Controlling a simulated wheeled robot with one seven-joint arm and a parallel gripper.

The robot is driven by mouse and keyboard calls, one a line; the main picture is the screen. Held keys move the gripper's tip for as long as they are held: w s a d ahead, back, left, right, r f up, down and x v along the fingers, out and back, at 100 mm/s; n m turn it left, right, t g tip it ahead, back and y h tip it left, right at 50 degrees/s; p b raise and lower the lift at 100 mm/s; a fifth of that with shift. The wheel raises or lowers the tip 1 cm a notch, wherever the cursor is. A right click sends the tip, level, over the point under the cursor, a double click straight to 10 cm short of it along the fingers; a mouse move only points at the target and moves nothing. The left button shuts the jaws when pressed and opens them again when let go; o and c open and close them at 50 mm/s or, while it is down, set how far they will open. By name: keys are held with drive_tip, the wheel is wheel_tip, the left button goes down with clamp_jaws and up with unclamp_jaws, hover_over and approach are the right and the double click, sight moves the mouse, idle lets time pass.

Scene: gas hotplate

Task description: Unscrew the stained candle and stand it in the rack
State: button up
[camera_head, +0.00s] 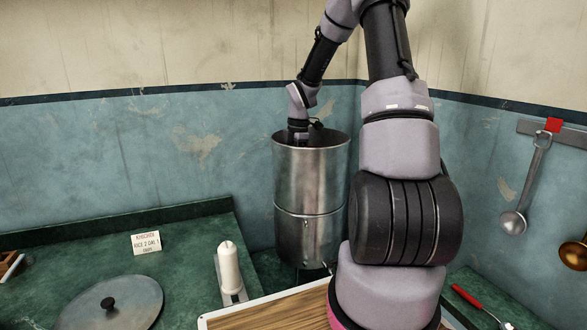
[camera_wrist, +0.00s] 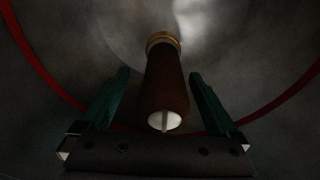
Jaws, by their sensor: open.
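The stained candle (camera_wrist: 165,85) is a brown cylinder with a white round end and a brass-coloured collar at its far end, seen in the wrist view. My gripper (camera_wrist: 158,74) is open, with one green finger on each side of the candle; dark gaps show between fingers and candle. In the head view my gripper is hidden inside the tall metal vessel (camera_head: 309,185), and so is this candle. A white candle (camera_head: 229,268) stands upright on a small pale rack (camera_head: 238,297) on the green counter.
The vessel's wall surrounds my wrist closely. A round metal lid (camera_head: 125,298), a small written card (camera_head: 146,243) and a wooden board (camera_head: 270,315) lie around it. A ladle (camera_head: 515,222) hangs on the right wall; a red-handled tool (camera_head: 467,296) lies at right.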

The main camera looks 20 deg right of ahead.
drive_tip(key=m, duration=0.5)
drive_tip(key=shift+t, duration=0.3)
drive_tip(key=m, duration=0.3)
drive_tip(key=shift+m, duration=0.3)
drive_tip(key=m, duration=0.6)
drive_tip(key=shift+a+t+h, duration=0.1)
drive_tip(key=shift+t+h, duration=0.3)
drive_tip(key=shift+m, duration=1.2)
drive_tip(key=c, duration=1.4)
drive_tip(key=shift+n, duration=1.1)
drive_tip(key=shift+c, duration=0.4)
drive_tip(key=n, duration=0.3)
